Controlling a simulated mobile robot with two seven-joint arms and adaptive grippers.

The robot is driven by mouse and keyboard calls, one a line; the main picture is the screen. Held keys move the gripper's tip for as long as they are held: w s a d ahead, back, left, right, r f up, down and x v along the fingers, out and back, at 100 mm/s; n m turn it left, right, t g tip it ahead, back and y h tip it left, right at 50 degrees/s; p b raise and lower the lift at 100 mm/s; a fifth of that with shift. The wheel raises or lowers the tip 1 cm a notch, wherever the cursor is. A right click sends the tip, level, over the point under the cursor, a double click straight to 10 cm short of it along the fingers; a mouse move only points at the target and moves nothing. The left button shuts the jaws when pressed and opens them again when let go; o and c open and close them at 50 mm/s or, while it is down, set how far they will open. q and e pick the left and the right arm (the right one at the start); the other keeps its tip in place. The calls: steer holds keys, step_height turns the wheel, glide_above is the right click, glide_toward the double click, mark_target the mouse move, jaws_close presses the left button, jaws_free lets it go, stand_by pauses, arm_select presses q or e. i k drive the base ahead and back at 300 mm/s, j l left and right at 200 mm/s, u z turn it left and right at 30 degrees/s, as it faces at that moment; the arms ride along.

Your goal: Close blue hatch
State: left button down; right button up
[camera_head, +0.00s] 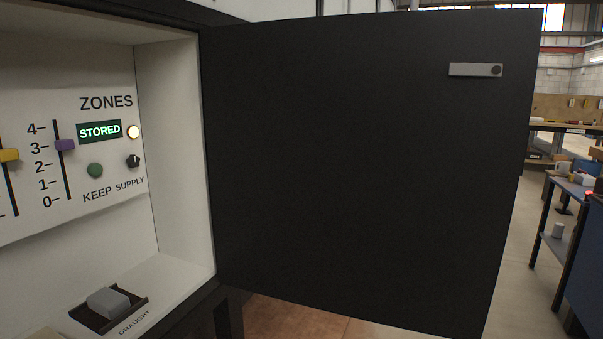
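No blue hatch is clearly identifiable in the head view. A large black door panel (360,165) stands open on the right side of a white-lined cabinet (175,150). A small grey latch or handle plate (475,70) with a dark round knob sits near the door's upper right corner. Neither of my grippers shows.
Inside the cabinet, a ZONES panel has yellow (9,155) and purple (65,145) sliders, a lit STORED display (100,131), a green button (95,170) and a dark knob (133,161). A grey DRAUGHT rocker (108,301) is below. Workbenches (563,186) stand at right.

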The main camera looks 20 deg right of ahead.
mark_target(352, 175)
steer(key=i+l+u, duration=0.1)
steer(key=l, duration=0.55)
steer(key=i+l+u, duration=0.1)
steer(key=l, duration=0.55)
steer(key=i+l+u, duration=0.1)
steer(key=l, duration=0.55)
